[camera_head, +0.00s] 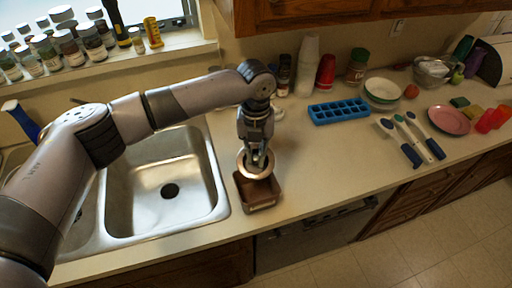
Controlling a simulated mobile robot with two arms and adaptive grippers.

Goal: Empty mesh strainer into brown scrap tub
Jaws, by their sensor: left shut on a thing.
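My left gripper (258,160) reaches in from the left over the counter, pointing down. It is shut on the mesh strainer (254,177), which shows as a small round ring with a pale rim. The strainer is over the brown scrap tub (262,198), overlapping its back part in the picture. I cannot tell whether the two touch, and what is in the strainer is too small to make out. The tub stands on the counter just right of the sink, near the front edge. My right gripper is not in view.
The steel sink (160,180) lies left of the tub. A blue ice tray (339,111), brushes (411,140), a pink plate (449,120) and bowls stand to the right. White cups (308,65) and a red cup (325,73) stand behind. The counter between tub and brushes is clear.

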